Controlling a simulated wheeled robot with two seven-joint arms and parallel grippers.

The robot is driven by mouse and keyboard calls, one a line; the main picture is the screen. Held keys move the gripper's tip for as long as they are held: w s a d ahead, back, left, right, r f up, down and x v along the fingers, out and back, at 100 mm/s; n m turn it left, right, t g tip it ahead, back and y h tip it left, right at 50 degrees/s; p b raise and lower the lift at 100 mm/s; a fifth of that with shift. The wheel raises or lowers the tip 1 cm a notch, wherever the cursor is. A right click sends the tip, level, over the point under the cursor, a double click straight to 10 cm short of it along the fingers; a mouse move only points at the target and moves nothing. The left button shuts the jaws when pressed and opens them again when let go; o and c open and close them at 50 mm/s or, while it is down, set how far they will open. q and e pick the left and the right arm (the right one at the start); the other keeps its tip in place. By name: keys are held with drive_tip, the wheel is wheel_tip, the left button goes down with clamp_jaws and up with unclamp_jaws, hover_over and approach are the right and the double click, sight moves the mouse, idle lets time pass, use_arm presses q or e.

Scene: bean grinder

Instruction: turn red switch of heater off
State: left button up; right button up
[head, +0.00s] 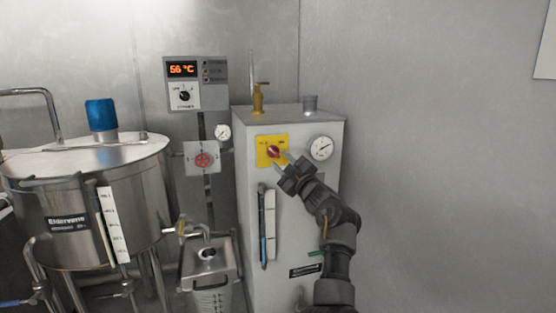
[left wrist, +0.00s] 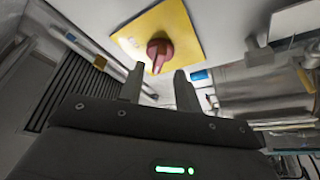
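The heater is a tall grey-white cabinet (head: 290,215) in the middle of the head view. Its red switch (head: 273,151) sits on a yellow plate (head: 264,143) near the top of the front face. In the left wrist view the red switch (left wrist: 160,48) is a round knob with a grip bar that points down and slightly left, on the yellow plate (left wrist: 185,25). My left gripper (head: 283,163) is close to the switch, at its lower right. Its two fingers are apart with nothing held between them, and the knob shows just beyond the fingertips. My right gripper is not in view.
A round gauge (head: 321,148) is right of the switch, and a brass valve (head: 258,98) stands on top. A control box (head: 195,83) reading 56 °C, a red button plate (head: 203,160) and a steel tank (head: 90,200) are left. Bare wall (head: 440,150) lies right.

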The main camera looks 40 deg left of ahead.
use_arm(q)
drive_tip(key=shift+v, duration=2.35)
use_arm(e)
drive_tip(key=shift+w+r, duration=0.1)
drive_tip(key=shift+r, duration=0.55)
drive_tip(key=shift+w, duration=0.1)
